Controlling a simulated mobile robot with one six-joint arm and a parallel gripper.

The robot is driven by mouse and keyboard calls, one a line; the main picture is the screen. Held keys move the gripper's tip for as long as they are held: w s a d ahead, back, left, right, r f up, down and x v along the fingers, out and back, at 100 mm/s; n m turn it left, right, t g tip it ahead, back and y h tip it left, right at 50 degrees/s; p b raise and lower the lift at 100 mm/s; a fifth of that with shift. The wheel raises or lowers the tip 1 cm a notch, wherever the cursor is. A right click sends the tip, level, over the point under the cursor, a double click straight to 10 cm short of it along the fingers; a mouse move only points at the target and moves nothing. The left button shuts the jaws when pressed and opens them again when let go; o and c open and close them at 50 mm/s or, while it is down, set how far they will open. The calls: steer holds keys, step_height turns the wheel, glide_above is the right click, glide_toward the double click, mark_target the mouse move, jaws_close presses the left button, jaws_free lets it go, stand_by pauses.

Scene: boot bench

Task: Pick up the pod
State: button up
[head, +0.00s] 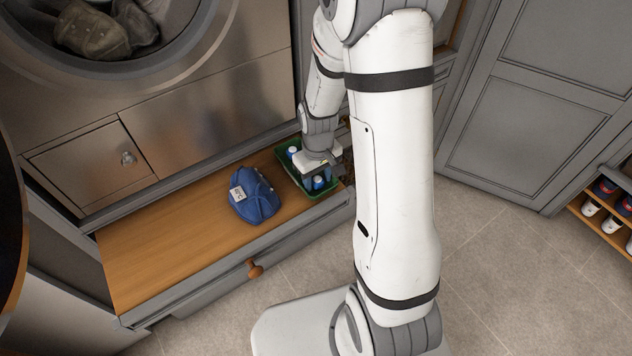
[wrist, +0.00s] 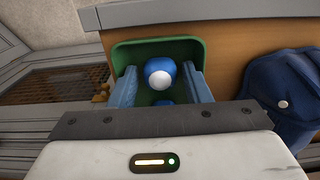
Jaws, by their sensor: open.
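A blue pod with a white rounded top (wrist: 160,73) sits in a green tray (wrist: 196,46) in the wrist view. My gripper (wrist: 162,84) is open, with one blue-grey finger on each side of this pod; I cannot tell whether they touch it. A second blue piece (wrist: 163,102) shows partly below it, mostly hidden by my gripper. In the head view my gripper (head: 319,172) is over the green tray (head: 290,171). Blue-and-white pods show there at the tray's back left (head: 292,152) and near side (head: 318,183).
The tray stands at the right end of a wooden bench top (head: 165,235). A blue cap (head: 253,196) with a white tag lies left of the tray. A metal-fronted unit (head: 215,110) rises behind the bench. The bench's left part is clear.

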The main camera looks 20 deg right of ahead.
steer(key=shift+c, duration=0.2)
steer(key=c, duration=0.7)
